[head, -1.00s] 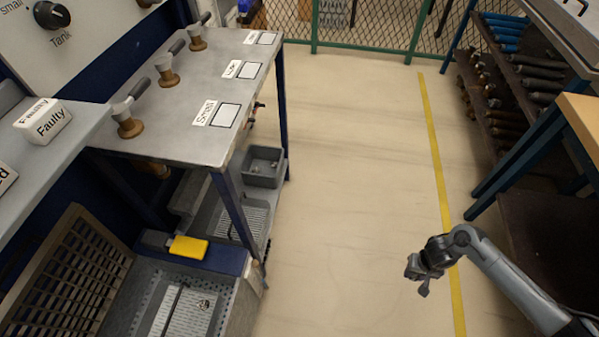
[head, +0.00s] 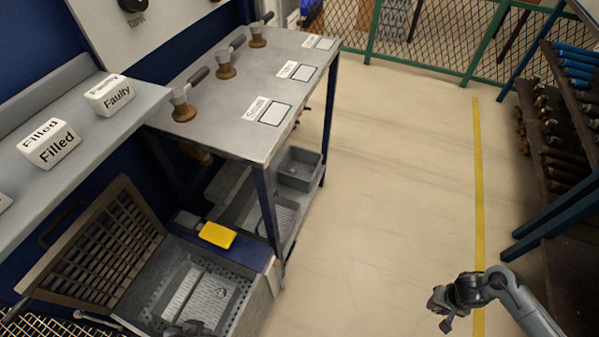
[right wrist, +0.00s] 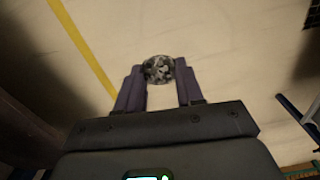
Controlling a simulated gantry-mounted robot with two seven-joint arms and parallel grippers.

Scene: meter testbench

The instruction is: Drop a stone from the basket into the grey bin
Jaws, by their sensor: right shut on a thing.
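My right gripper (head: 440,306) is over the open floor at the lower right of the head view. In the right wrist view (right wrist: 158,84) it is shut on a mottled grey stone (right wrist: 158,69) between its purple fingers. The stone is hard to make out in the head view. A small grey bin (head: 298,170) stands on the low shelf under the metal bench, well left of the gripper. A wire basket (head: 40,326) shows in part at the lower left edge; its contents are out of view.
The metal bench (head: 245,95) has several valve handles and a corner leg beside the bin. A grey perforated basin (head: 240,318) with an open lattice lid (head: 95,245) is at lower left. A pipe rack (head: 560,120) stands at right. The floor between is clear.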

